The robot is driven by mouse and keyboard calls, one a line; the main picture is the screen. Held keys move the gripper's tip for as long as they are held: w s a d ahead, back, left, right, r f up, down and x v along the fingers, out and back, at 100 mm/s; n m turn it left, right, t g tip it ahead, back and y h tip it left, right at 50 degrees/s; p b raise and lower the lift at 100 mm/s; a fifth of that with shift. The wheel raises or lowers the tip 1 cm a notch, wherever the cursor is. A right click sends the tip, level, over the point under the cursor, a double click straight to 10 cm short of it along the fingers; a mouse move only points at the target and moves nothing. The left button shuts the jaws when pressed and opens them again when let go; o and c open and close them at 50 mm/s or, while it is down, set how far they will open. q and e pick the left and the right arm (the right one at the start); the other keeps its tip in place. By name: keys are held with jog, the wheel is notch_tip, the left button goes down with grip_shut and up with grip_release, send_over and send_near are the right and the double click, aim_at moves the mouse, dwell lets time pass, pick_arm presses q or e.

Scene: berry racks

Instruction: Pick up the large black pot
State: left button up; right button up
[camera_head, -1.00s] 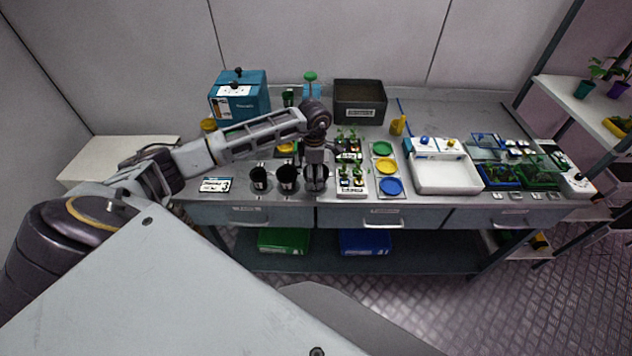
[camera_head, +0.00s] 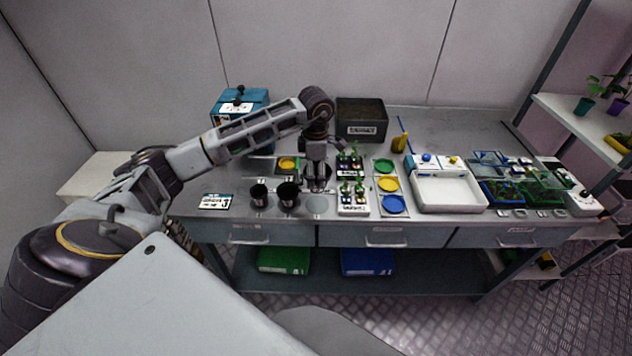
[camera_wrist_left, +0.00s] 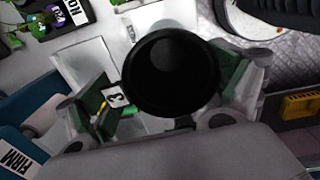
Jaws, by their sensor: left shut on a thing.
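The large black pot (camera_head: 317,183) is between the fingers of my left gripper (camera_head: 316,172), which is shut on it. It appears raised above the bench, with a bare round grey spot (camera_head: 318,205) visible below it. In the left wrist view the pot (camera_wrist_left: 170,72) shows its dark round opening, with a green-padded finger on each side. Two other black pots, one at the left (camera_head: 259,196) and one in the middle (camera_head: 289,196), stand on the bench to the left. My right gripper is not in view.
A white plant tray (camera_head: 354,208) stands close to the right of the held pot. Beyond it are coloured dishes (camera_head: 389,184) and a white basin (camera_head: 449,195). A dark box (camera_head: 361,119) and a blue box (camera_head: 240,104) stand at the back.

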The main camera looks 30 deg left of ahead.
pick_arm(q)
jog(key=shift+r, duration=1.1)
